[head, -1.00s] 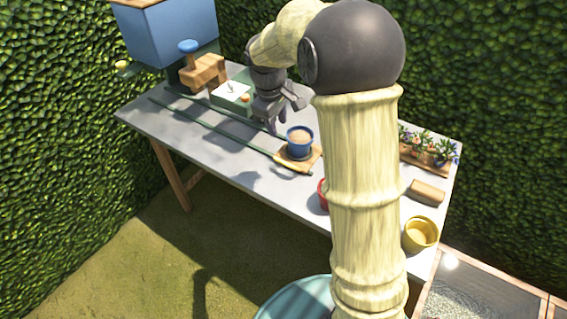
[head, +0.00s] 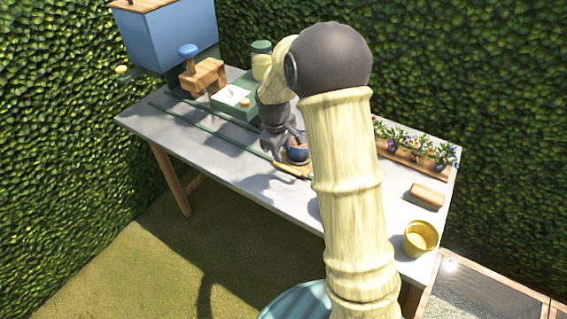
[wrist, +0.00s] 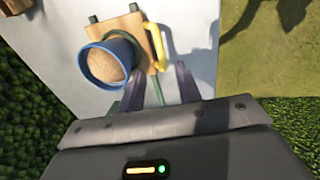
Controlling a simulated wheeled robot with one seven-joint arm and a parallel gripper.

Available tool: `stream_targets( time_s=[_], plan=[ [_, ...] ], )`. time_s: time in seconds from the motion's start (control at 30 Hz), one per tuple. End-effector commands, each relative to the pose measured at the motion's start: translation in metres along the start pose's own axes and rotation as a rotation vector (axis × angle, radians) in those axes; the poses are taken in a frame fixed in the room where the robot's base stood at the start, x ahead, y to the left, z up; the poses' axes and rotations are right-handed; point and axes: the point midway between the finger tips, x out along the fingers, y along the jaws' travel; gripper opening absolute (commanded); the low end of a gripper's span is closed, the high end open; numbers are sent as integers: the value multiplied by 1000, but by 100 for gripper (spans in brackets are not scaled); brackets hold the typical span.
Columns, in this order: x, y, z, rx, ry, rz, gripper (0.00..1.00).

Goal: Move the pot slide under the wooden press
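The pot slide is a small wooden board (wrist: 136,28) with a yellow handle (wrist: 156,47), on green rails (head: 212,127) along the table. A blue pot (wrist: 107,63) filled with brown soil stands on it; in the head view the pot (head: 298,153) is partly hidden by my arm. The wooden press (head: 204,76) with a blue knob (head: 188,50) stands at the rails' far left end, apart from the slide. My gripper (wrist: 160,88) is open and empty, its fingers apart just beside the board; contact cannot be told.
A green box (head: 237,102) and a lidded jar (head: 261,63) stand behind the rails. A flower planter (head: 415,157), a brown block (head: 427,195) and a yellow pot (head: 420,238) are on the right. The rails between slide and press look clear.

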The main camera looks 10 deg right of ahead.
Motion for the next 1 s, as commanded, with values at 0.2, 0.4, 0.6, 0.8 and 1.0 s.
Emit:
stream_targets(
  time_s=[0.2, 0.4, 0.6, 0.8, 1.0],
  plan=[
    [40, -1, 0, -1, -3, -2, 34],
    [67, 0, 0, 0, 0, -1, 34],
    [74, 0, 0, 0, 1, 0, 34],
    [74, 0, 0, 0, 1, 0, 30],
    [74, 0, 0, 0, 1, 0, 0]
  ],
)
